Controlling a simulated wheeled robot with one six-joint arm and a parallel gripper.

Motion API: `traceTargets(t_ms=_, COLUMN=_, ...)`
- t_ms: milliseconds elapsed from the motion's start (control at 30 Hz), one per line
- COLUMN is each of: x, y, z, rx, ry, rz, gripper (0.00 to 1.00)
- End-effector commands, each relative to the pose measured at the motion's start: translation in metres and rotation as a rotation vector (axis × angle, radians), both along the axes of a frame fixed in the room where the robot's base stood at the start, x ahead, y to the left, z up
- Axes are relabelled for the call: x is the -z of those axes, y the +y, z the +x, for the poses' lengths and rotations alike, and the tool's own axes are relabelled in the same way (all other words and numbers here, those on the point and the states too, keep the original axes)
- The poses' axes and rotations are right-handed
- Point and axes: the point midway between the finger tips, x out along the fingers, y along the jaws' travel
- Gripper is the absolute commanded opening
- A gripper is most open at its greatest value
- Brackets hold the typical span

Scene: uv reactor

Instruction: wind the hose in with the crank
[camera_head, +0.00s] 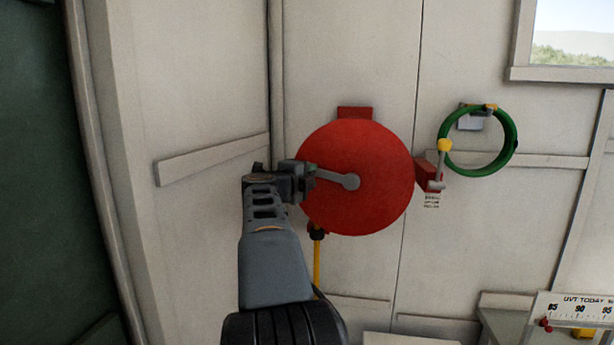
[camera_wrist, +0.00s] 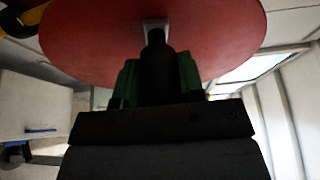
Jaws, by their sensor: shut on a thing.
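A round red hose reel (camera_head: 375,205) is mounted on the pale wall, and its face fills the top of the wrist view (camera_wrist: 90,35). A grey crank arm (camera_head: 335,178) runs left from the reel's hub. My gripper (camera_head: 300,178) is at the crank's outer end, left of the hub. In the wrist view its green fingers (camera_wrist: 156,80) are shut on the dark crank handle (camera_wrist: 156,65). A yellow hose (camera_head: 317,262) hangs straight down below the reel's lower left, with a dark fitting (camera_head: 317,233) at its top. Its lower end is hidden behind my arm.
A coiled green hose (camera_head: 447,127) hangs on the wall right of the reel. A red box with a yellow-knobbed lever (camera_head: 443,148) sits beside the reel's right edge. A bench with a gauge panel (camera_head: 575,312) stands at lower right. A wall rail (camera_head: 212,158) is left.

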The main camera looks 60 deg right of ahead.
Motion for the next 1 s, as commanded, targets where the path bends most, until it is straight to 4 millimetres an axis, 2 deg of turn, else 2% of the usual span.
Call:
traceTargets(t_ms=233, x=-0.005, y=0.001, z=0.0, rx=-0.002, ry=-0.002, rz=-0.008, gripper=0.0)
traceTargets(t_ms=267, x=-0.005, y=0.001, z=0.0, rx=-0.002, ry=-0.002, rz=-0.008, gripper=0.39)
traceTargets(t_ms=500, x=-0.002, y=0.001, z=0.0, rx=-0.001, ry=-0.001, rz=-0.004, gripper=0.61)
traceTargets(t_ms=767, x=-0.001, y=0.003, z=0.001, rx=-0.002, ry=0.0, rz=-0.003, gripper=0.61)
traceTargets(t_ms=867, x=-0.001, y=0.011, z=0.001, rx=-0.004, ry=-0.002, rz=-0.004, gripper=0.61)
traceTargets(t_ms=1000, x=0.001, y=0.034, z=0.002, rx=-0.007, ry=-0.002, rz=-0.003, gripper=0.61)
